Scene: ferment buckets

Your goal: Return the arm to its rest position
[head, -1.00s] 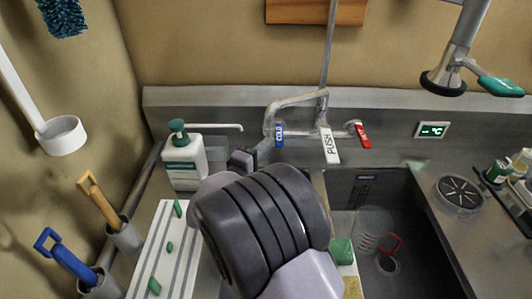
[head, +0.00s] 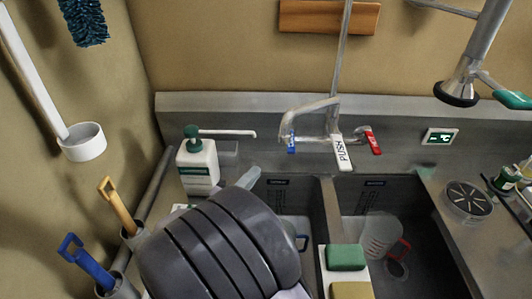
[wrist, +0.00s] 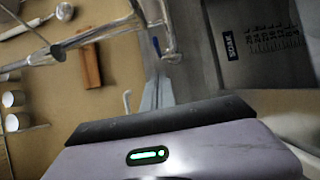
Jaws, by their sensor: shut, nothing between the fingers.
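My arm's dark, ribbed link (head: 215,245) fills the lower middle of the head view. It hides part of the counter and the left sink basin. In the wrist view, a lilac and black part of my own arm (wrist: 180,150) with a green light fills the bottom. Beyond it are the wall and the sink's soak scale (wrist: 262,42).
The soap pump bottle (head: 198,165) stands left of the tap (head: 330,125). A green sponge (head: 345,257) lies on the sink divider. A clear jug (head: 380,235) stands in the right basin. A white dipper (head: 82,142) hangs on the left wall.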

